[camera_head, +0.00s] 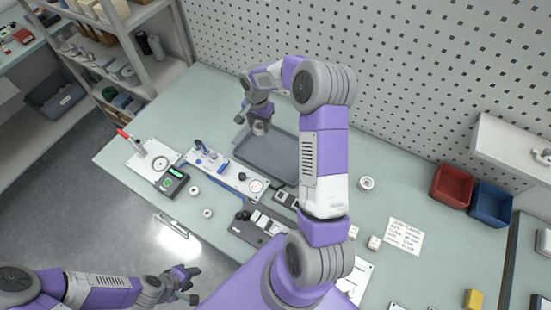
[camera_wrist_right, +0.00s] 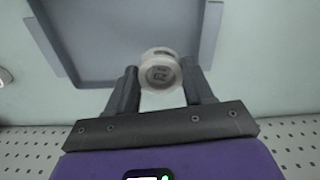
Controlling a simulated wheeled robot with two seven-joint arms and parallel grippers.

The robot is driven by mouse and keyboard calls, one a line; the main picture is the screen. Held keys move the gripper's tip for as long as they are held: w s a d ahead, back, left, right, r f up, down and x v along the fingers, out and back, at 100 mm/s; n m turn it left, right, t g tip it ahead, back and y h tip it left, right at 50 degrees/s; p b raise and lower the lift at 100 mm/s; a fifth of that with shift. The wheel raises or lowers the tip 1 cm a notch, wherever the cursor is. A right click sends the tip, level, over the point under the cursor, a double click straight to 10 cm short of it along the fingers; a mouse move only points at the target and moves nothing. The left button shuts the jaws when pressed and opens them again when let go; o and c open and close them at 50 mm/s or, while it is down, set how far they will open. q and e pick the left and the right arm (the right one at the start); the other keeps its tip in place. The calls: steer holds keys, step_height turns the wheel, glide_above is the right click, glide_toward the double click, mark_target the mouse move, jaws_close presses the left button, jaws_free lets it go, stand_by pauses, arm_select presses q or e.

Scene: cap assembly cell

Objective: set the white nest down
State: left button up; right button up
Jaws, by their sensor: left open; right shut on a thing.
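My right gripper (camera_head: 259,121) is shut on the white nest (camera_head: 260,129), a small pale round piece. In the wrist view the right gripper's two fingers (camera_wrist_right: 160,85) grip the nest (camera_wrist_right: 161,70) from both sides, and its face shows a dark marked centre. The nest appears to be in the air near the far edge of the grey tray (camera_head: 272,163); its exact height is unclear. My left gripper (camera_head: 188,279) is open and empty, low at the left over the floor, away from the table.
A white plate with blue and black parts (camera_head: 226,171) and a dark fixture (camera_head: 258,224) lie in front of the tray. Loose white rings (camera_head: 207,213) (camera_head: 366,183) lie on the table. Red (camera_head: 451,186) and blue (camera_head: 490,204) bins stand at the right. The pegboard wall (camera_head: 400,70) is behind.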

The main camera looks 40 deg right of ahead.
mark_target(260, 145)
steer(key=shift+w+f+m, duration=0.15)
steer(key=shift+w+m, duration=0.1)
steer(key=shift+m, duration=0.35)
steer(key=shift+w+f, duration=0.1)
steer(key=shift+f, duration=0.2)
step_height(260, 145, down, 9)
steer(key=shift+f, duration=0.1)
arm_select(q)
steer(key=shift+w+f, duration=0.2)
steer(key=shift+f, duration=0.35)
steer(key=shift+f+b, duration=0.1)
steer(key=shift+b, duration=0.2)
arm_select(e)
steer(key=o, duration=0.6)
steer(key=shift+f, duration=0.1)
steer(key=o, duration=0.4)
steer(key=shift+r, duration=0.2)
